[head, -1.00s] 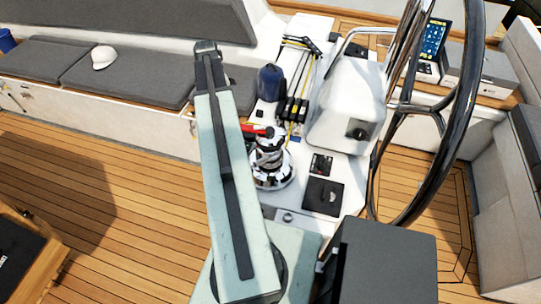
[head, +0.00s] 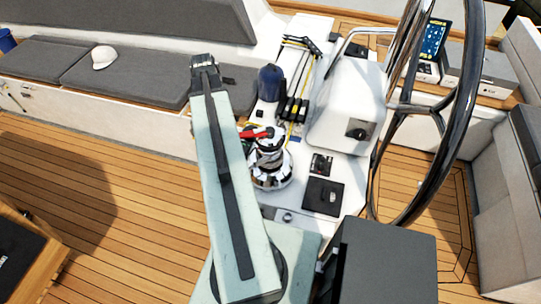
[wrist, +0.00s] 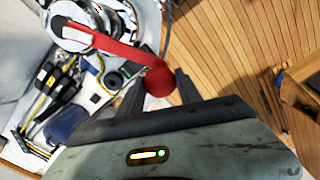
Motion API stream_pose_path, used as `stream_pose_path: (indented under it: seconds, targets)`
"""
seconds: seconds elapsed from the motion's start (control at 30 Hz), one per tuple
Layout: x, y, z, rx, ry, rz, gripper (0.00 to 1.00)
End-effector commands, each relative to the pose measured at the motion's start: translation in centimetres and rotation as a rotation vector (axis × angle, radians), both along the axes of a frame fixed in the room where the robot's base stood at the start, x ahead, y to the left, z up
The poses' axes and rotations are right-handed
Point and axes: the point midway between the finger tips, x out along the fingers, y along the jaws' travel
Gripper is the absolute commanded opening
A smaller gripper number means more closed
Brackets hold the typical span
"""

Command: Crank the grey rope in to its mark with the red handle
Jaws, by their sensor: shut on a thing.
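The red handle (head: 257,133) sits on top of the silver and black winch (head: 270,168) and points left in the head view. In the wrist view the red handle (wrist: 105,42) runs from the winch (wrist: 82,18) to a round red knob (wrist: 158,80). My gripper (wrist: 158,88) is shut on the knob, one dark finger on each side. In the head view my arm hides the gripper. I cannot clearly make out the grey rope or its mark.
Black rope clutches (head: 292,108) and a dark blue rounded object (head: 271,83) stand behind the winch. The steering wheel (head: 455,120) and white pedestal (head: 347,105) are to the right. A cushioned bench (head: 125,75) lies behind left. The teak floor (head: 130,225) at left is open.

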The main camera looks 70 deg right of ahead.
Motion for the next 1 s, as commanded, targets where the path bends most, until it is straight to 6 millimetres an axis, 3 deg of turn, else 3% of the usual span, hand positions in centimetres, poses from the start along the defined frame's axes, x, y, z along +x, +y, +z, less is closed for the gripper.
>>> stream_pose_path:
  seconds: [0.1, 0.43, 0.8, 1.0]
  targets:
    - [-0.6, 1.1, 0.0, 0.0, 0.001, 0.052, 0.0]
    - [-0.6, 1.1, 0.0, 0.001, 0.002, 0.064, 0.0]
    - [1.2, -2.6, 0.0, 0.001, 0.002, -0.131, 0.0]
    - [1.3, -2.8, 0.0, 0.001, 0.001, -0.152, 0.0]
